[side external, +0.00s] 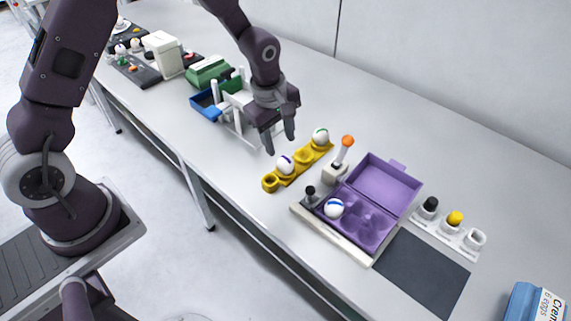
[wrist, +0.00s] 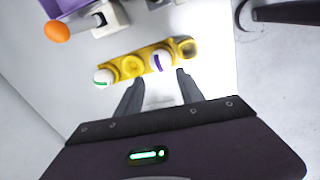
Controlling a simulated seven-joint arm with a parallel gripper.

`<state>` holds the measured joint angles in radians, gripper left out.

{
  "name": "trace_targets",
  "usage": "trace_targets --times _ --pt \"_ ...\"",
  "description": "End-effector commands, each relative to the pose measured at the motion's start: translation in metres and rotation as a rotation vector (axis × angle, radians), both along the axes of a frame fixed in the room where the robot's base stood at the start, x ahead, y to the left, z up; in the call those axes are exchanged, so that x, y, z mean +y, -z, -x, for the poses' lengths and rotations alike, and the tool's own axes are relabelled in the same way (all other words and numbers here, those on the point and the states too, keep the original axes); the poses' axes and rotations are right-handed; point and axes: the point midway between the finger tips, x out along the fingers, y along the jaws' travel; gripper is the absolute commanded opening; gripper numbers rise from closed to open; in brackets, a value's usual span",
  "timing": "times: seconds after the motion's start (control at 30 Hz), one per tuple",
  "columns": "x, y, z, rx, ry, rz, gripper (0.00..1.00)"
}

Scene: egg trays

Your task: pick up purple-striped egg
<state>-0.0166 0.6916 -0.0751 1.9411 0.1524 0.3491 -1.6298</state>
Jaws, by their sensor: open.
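The purple-striped egg (side external: 285,164) is white with a purple band and sits in a cup of the yellow egg tray (side external: 302,157). It also shows in the wrist view (wrist: 162,60), right of the tray's middle. A green-striped egg (side external: 321,136) sits in the same tray; it shows at the tray's left end in the wrist view (wrist: 104,78). My gripper (side external: 279,145) is open and empty, above the table and just behind the purple-striped egg in the side view. In the wrist view its fingertips (wrist: 160,78) lie on either side below that egg, apart from it.
An open purple egg box (side external: 397,187) holds a blue-striped egg (side external: 334,208). An orange-topped stick (side external: 347,142) stands in a holder between tray and box. A white rack and blue bin (side external: 209,106) stand behind my gripper. A dark mat (side external: 422,272) lies at the right.

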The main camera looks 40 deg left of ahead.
Motion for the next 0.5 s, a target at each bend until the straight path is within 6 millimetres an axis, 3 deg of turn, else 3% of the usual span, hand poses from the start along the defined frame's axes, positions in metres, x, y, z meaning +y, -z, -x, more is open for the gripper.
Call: trace_targets --times 0.17,0.5 --pt "0.001 0.010 0.003 0.004 -0.122 0.017 0.45" --pt "-0.009 0.066 -0.006 0.004 -0.119 0.017 0.45"
